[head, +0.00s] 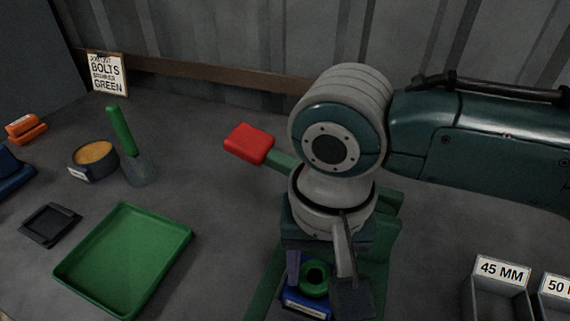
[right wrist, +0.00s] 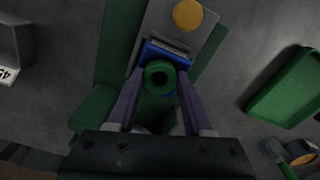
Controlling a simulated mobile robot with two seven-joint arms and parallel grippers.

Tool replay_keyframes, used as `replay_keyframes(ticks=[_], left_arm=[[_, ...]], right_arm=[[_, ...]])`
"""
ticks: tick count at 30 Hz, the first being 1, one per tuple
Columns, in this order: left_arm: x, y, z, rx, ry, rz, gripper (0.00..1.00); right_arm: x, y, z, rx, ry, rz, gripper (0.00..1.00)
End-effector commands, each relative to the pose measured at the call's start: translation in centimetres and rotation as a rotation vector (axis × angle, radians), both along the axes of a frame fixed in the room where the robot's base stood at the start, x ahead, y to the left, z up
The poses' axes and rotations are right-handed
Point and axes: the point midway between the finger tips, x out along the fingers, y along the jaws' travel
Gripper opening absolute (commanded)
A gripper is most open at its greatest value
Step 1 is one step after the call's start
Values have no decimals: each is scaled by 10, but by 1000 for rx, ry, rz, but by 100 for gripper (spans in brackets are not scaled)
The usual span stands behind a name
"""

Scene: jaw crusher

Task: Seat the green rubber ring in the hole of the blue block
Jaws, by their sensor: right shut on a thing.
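The green rubber ring (head: 315,278) is between the fingers of my right gripper (head: 312,285), which is shut on it. It also shows in the right wrist view (right wrist: 160,76), its hole facing the camera, with one finger on each side. The blue block (head: 306,305) is directly below the ring, with a pale label on its front. In the right wrist view the blue block (right wrist: 165,49) shows past the ring's far edge. The ring covers the block's hole, and I cannot tell whether it is above the block or touching it. My left gripper is out of view.
A green frame (head: 262,298) surrounds the block, and a red-ended lever (head: 249,143) sticks out behind it. A green tray (head: 125,262), a dark pot (head: 93,160) and a green-handled brush (head: 122,132) are on the left. Grey labelled bins (head: 500,290) stand at the right.

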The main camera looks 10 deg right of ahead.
Motion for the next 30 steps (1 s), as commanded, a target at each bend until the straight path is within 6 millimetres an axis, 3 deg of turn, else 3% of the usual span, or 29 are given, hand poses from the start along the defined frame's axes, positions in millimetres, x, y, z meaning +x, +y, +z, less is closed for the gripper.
replay_keyframes(ticks=[1, 2, 3, 10, 14, 24, 30], left_arm=[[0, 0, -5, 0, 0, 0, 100], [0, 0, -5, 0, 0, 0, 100], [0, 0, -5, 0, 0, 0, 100], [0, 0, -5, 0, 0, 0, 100], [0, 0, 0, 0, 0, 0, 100], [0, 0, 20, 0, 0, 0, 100], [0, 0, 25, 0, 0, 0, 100]], right_arm=[[-10, -1, -16, -2, 20, 1, 0], [-10, -1, -16, -2, 20, 1, 0], [-10, -1, -16, -2, 20, 1, 53], [-10, -1, -14, -2, 20, 0, 79], [-9, 0, 2, 0, 20, 1, 81], [-7, 1, 85, 3, 13, 1, 81], [-7, 2, 115, 2, 14, -1, 81]])
